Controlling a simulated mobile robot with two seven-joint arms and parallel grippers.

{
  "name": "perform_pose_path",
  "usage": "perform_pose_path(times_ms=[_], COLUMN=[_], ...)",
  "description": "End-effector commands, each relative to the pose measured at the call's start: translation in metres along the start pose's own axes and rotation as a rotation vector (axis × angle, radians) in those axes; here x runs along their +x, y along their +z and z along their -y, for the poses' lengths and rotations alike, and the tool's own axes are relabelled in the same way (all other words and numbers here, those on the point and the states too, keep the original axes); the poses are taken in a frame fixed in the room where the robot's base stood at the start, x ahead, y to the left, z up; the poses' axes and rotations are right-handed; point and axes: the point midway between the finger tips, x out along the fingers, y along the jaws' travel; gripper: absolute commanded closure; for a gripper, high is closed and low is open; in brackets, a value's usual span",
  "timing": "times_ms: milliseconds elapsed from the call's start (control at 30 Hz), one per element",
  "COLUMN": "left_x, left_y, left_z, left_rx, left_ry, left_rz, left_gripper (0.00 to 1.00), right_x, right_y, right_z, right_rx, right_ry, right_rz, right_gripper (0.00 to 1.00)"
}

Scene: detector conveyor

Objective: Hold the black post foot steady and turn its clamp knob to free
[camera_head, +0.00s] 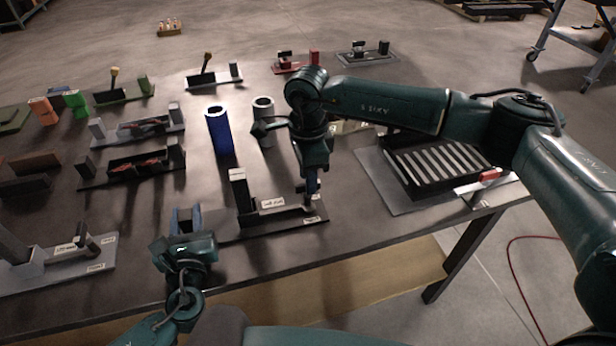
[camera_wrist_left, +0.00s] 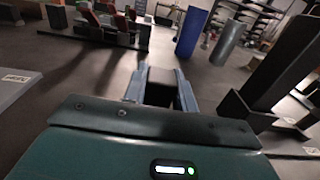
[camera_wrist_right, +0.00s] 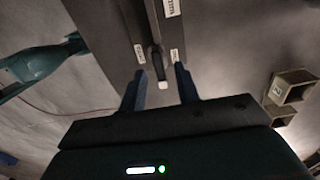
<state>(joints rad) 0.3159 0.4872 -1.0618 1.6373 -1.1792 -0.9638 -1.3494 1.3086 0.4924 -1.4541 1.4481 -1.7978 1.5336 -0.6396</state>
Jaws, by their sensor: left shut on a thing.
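The black post foot (camera_head: 240,190) stands on its dark base plate near the table's front edge. Its upright shows at the right of the left wrist view (camera_wrist_left: 285,62). My left gripper (camera_head: 186,220) is left of the foot, its blue fingers shut on a dark block (camera_wrist_left: 160,82). I cannot tell whether this block is part of the foot. My right gripper (camera_head: 310,192) points down over the plate's right end. In the right wrist view, the clamp knob (camera_wrist_right: 157,64), a dark bar with a pale tip, lies between the open fingers, with gaps on both sides.
A blue cylinder (camera_head: 219,132) and a grey cylinder (camera_head: 263,118) stand behind the foot. A grey fixture (camera_head: 55,262) is at the left. A slatted black tray (camera_head: 437,165) is at the right. Several other fixtures fill the back.

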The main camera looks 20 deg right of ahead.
Motion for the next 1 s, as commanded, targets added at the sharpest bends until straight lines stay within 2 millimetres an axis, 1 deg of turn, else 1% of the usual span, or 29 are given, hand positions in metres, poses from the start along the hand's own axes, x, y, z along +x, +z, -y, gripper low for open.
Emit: perform_pose_path(times_ms=[33,300,400,500,600,700,1000], left_x=[0.0,0.0,0.0,0.0,0.0,0.0,0.0], left_y=[-0.001,-0.001,-0.001,-0.001,-0.001,-0.001,-0.001], left_z=[-0.001,-0.001,-0.001,-0.001,-0.001,-0.001,-0.001], left_rx=[0.001,0.001,0.001,0.001,0.001,0.001,0.001], left_ry=[0.001,0.001,0.001,0.001,0.001,0.001,0.001], left_rz=[-0.001,-0.001,-0.001,-0.001,-0.001,-0.001,-0.001], left_gripper=[1.0,1.0,1.0,1.0,1.0,1.0,1.0], right_x=[-0.01,-0.068,-0.086,-0.098,-0.105,-0.109,-0.109], right_y=[0.0,0.0,0.0,0.0,0.0,0.0,0.0], right_z=[0.001,0.001,0.0,0.0,0.0,0.0,0.0], right_rx=[0.0,0.0,0.0,-0.001,-0.001,-0.001,-0.001], right_ry=[-0.005,-0.005,-0.004,-0.003,-0.002,-0.002,-0.001], right_rz=[0.001,0.0,0.0,0.0,0.0,0.0,0.0], right_gripper=[0.68,0.68,0.68,0.68,0.68,0.68,0.68])
